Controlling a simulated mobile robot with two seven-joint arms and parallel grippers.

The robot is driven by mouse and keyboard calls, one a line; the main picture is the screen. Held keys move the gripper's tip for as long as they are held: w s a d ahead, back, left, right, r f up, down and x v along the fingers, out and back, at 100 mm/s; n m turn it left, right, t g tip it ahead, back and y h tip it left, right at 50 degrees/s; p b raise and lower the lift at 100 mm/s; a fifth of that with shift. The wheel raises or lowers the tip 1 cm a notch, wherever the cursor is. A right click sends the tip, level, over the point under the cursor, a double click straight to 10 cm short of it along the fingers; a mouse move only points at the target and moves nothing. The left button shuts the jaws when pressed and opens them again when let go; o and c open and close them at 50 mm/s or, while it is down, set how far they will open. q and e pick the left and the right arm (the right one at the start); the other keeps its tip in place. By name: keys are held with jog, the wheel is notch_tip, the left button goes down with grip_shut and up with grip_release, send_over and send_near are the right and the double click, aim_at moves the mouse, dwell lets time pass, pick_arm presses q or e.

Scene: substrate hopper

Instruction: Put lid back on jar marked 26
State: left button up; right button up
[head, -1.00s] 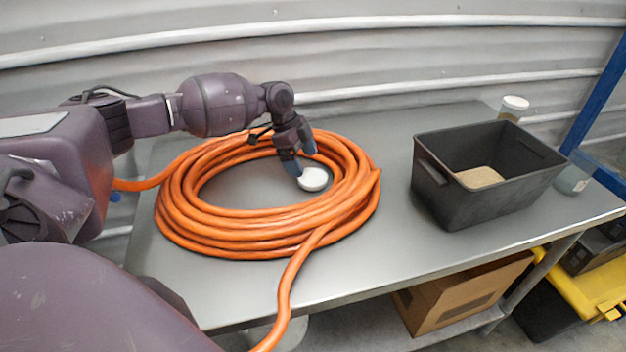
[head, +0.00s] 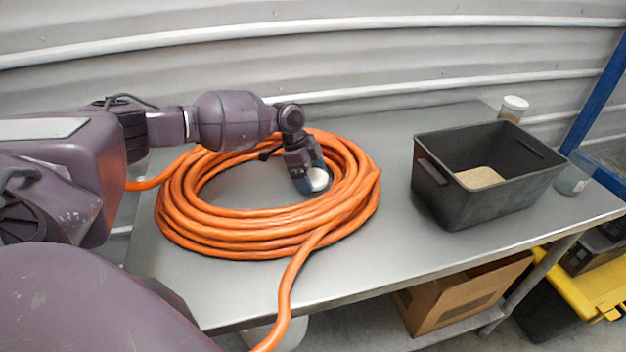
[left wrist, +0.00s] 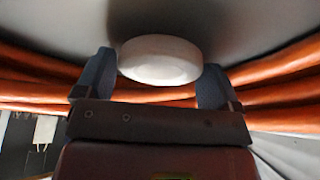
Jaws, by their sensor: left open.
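A round white lid (head: 319,180) lies inside the coil of orange hose, near its right inner side. It also shows in the left wrist view (left wrist: 160,60), between the two blue fingers. My left gripper (head: 309,177) is open, with a finger on either side of the lid; in the left wrist view the gripper (left wrist: 157,72) shows small or unclear gaps to the lid. An open clear jar (head: 574,178) stands at the table's right end, beside the black bin; its mark is too small to read. A second jar (head: 514,106) with a white lid stands behind the bin. My right gripper is not in view.
The thick orange hose coil (head: 200,232) surrounds the lid, and its tail hangs over the front edge. A black bin (head: 470,202) holding tan substrate stands between coil and open jar. The grey table (head: 385,250) is bare in front. A corrugated wall (head: 330,50) stands behind.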

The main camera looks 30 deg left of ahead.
aim_at(311, 176)
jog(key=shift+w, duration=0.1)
pick_arm(q)
jog(key=c, duration=0.6)
notch_tip(311, 176, up, 20)
jog(key=shift+r+p, duration=0.1)
jog(key=shift+p, duration=0.35)
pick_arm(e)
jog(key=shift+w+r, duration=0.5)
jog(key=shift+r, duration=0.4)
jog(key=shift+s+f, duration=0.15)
